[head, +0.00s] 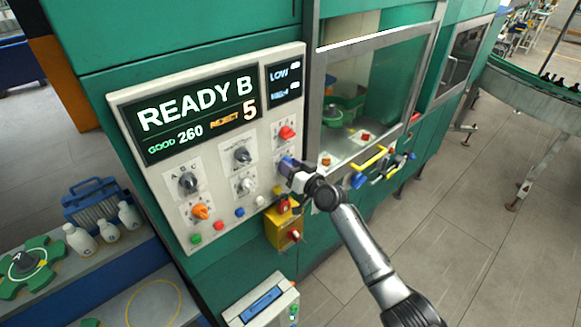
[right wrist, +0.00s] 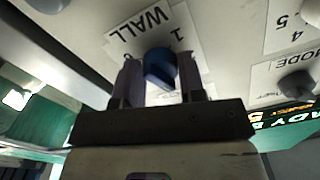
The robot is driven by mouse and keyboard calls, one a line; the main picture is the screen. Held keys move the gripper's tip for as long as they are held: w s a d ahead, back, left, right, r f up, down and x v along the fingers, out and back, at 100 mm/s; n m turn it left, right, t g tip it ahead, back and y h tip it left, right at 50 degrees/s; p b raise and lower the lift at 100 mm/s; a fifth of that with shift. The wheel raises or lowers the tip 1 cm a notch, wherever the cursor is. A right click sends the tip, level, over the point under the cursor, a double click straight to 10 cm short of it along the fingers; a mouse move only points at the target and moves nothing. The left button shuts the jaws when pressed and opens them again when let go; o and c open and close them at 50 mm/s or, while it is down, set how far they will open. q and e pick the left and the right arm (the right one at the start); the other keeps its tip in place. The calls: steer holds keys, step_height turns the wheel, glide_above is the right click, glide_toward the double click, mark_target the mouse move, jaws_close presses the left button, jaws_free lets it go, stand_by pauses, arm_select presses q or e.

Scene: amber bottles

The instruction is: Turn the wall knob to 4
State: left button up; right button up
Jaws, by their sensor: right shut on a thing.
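The wall knob (right wrist: 160,68) is a dark blue round knob on a white plate marked WALL, seen in the right wrist view. My left gripper is not in view.
The grey control panel (head: 153,180) carries other knobs, including an orange one (head: 200,211) and a red one (head: 287,132), and a display reading READY B. A yellow box (head: 280,228) hangs below my gripper.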

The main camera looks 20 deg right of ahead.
steer(key=m, duration=0.3)
steer(key=shift+m, duration=0.3)
steer(key=m, duration=0.2)
steer(key=shift+r+m, duration=0.1)
steer(key=shift+m, duration=1.2)
steer(key=o, duration=0.7)
steer(key=shift+c, duration=0.2)
steer(key=shift+o, duration=1.3)
steer(key=shift+p, duration=0.3)
